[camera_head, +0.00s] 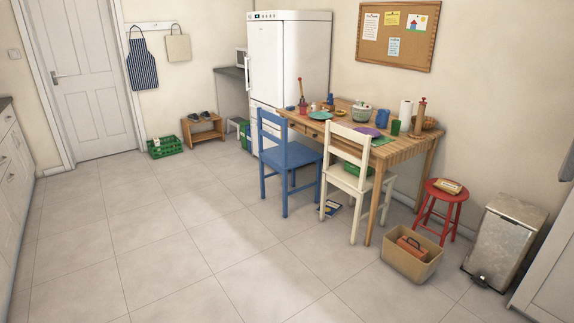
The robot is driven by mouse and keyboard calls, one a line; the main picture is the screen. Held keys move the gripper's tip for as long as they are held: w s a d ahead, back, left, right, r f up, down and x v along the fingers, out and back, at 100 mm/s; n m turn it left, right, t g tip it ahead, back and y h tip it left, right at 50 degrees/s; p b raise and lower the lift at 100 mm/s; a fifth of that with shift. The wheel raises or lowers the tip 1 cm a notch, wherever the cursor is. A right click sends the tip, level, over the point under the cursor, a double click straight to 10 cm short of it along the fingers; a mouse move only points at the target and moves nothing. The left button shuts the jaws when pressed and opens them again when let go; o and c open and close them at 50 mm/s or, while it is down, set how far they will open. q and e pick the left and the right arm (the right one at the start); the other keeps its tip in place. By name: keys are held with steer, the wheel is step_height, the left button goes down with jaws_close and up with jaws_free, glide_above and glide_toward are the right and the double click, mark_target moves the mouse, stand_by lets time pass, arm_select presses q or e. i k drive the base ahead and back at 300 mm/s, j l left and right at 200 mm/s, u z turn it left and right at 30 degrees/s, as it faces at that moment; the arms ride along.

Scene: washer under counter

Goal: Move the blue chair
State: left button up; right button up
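The blue chair (291,156) stands upright on the tiled floor at the near left side of the wooden table (403,149). Its backrest is toward the left and its seat faces the table. The seat looks empty. Part of its far side is hidden by its own backrest and the table edge. Neither of my grippers shows in the head view.
A cream chair (344,181) stands right of the blue one, with a book (331,208) on the floor between them. A cardboard box (411,262), red stool (447,191) and metal bin (508,238) are at the right. The floor (150,230) at left is clear.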

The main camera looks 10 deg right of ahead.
mark_target(286, 156)
steer(key=i+j+u, duration=0.1)
steer(key=i+u, duration=0.4)
steer(key=i, duration=1.8)
